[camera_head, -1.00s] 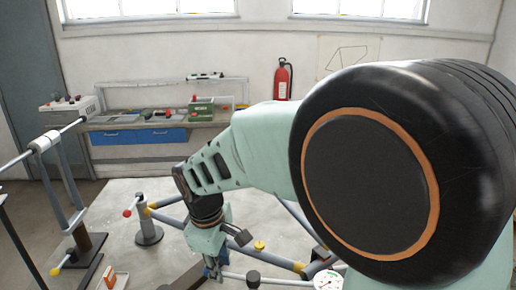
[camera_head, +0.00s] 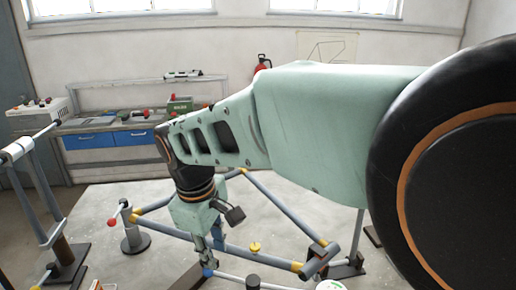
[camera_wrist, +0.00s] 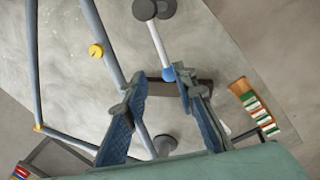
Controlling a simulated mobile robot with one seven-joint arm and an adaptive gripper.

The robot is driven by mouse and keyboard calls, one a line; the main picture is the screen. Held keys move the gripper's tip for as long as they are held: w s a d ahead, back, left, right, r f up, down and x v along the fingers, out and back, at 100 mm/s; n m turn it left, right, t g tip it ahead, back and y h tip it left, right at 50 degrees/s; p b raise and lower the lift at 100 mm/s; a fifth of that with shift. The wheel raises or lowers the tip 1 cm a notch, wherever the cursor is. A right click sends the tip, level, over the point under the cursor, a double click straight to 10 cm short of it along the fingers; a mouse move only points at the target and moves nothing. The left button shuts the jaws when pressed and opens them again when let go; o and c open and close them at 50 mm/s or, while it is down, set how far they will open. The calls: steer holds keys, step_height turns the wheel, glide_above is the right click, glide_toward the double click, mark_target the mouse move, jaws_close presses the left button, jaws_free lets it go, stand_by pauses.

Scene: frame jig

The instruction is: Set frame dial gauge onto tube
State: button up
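A white-faced dial (camera_head: 330,285), likely the dial gauge, is cut off by the bottom edge of the head view. A thin white rod (camera_head: 231,279) with a blue end runs toward it past a black knob (camera_head: 253,282); I cannot tell whether they join. The frame's blue-grey tube (camera_head: 245,254) with yellow joints lies just behind. My gripper (camera_head: 210,264) points down at the rod's blue end. In the wrist view my gripper (camera_wrist: 157,82) has its fingers apart, the rod's blue end (camera_wrist: 168,74) between the tips, nearer the right one. The tube (camera_wrist: 103,40) passes behind the left finger.
A post with a red ball (camera_head: 133,236) stands left of the frame. A stand with a white-collared bar (camera_head: 18,150) is at far left. A striped block (camera_wrist: 252,108) lies right of my gripper in the wrist view. A bench with blue drawers (camera_head: 92,141) is behind.

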steer(key=w+d+r+m+t+y, duration=0.1)
steer(key=w+d+r+m+y, duration=0.1)
steer(key=w+r+m, duration=0.3)
steer(key=w+d+r+m+t+y, duration=0.1)
steer(key=w+d+r+m+t, duration=0.1)
steer(key=w+r+m, duration=0.3)
steer(key=w+d+r, duration=0.1)
steer(key=w+r, duration=0.2)
steer(key=r, duration=0.4)
steer(key=shift+d+r+m+y, duration=0.15)
steer(key=shift+m+y, duration=0.25)
steer(key=shift+w, duration=0.1)
